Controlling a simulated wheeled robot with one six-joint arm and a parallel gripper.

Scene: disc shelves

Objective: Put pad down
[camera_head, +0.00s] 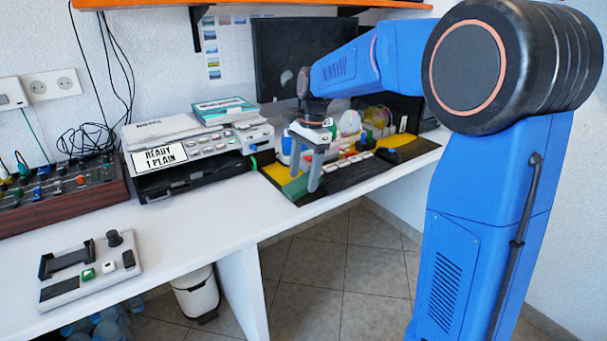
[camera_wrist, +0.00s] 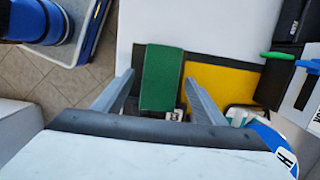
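A flat green pad (camera_wrist: 162,75) lies between my fingers in the wrist view. It rests over the edge of a yellow and black mat (camera_wrist: 222,80), next to bare white desk. In the head view the pad (camera_head: 297,187) is a small green patch, partly hidden by my fingers. My gripper (camera_head: 303,182) points down over the left part of the mat. In the wrist view my gripper (camera_wrist: 159,80) has its fingers spread on both sides of the pad. A gap shows at the left finger; the right finger is close to the pad's edge, and I cannot tell whether it touches.
A grey machine with a "READY 1 PLAIN" label (camera_head: 160,156) stands left of the mat. Several coloured items (camera_head: 362,130) crowd behind my gripper. A control panel (camera_head: 90,268) lies at the front left. The desk (camera_head: 190,210) between is clear.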

